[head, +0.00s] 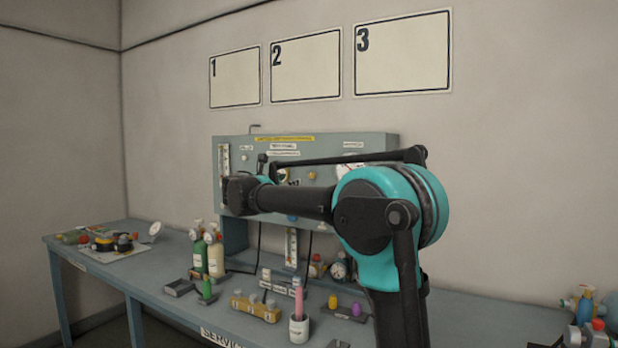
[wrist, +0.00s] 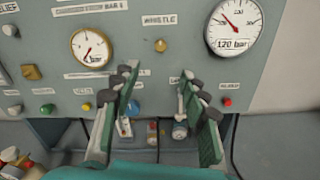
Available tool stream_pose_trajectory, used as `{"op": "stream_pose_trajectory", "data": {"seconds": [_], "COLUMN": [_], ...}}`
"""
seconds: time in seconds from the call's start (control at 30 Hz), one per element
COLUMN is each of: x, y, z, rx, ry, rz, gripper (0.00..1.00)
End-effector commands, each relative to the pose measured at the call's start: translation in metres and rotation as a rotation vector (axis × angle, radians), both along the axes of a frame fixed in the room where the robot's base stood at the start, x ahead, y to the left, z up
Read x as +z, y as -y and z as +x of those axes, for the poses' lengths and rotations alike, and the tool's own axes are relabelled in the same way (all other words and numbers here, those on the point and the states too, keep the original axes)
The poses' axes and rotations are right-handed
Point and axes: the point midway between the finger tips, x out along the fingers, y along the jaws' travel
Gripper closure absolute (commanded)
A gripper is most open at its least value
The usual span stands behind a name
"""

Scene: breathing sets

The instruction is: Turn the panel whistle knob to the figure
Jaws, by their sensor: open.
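A WHISTLE label (wrist: 172,20) sits above a small brass fitting (wrist: 160,46); I cannot tell whether this is the knob to turn. My gripper (wrist: 160,76) is open, its two green-and-grey fingers spread below the brass fitting with nothing held between them. A blue knob (wrist: 133,108) shows between the fingers, lower down. Small labels behind the fingertips are partly hidden. In the head view, my arm crosses in front of the panel (head: 228,211) and hides much of its face.
A small dial gauge (wrist: 91,46) and a larger gauge marked 120 bar (wrist: 235,24) flank the brass fitting. A red button (wrist: 226,102) is right of the fingers. Numbered boards (head: 403,55) hang above.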

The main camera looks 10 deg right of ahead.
Motion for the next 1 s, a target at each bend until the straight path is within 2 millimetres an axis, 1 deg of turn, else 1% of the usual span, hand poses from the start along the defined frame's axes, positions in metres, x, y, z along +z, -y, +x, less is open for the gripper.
{"op": "stream_pose_trajectory", "data": {"seconds": [0.03, 0.2, 0.6, 0.8, 1.0], "x": [0.0, -0.001, -0.001, -0.001, -0.001], "y": [0.007, 0.027, 0.072, 0.087, 0.094], "z": [0.007, 0.034, 0.097, 0.119, 0.127], "rx": [-0.004, -0.005, -0.004, -0.002, -0.001], "ry": [0.0, 0.0, 0.0, 0.0, 0.0], "rz": [0.001, 0.002, 0.004, 0.004, 0.004], "gripper": [0.56, 0.56, 0.56, 0.56, 0.56]}}
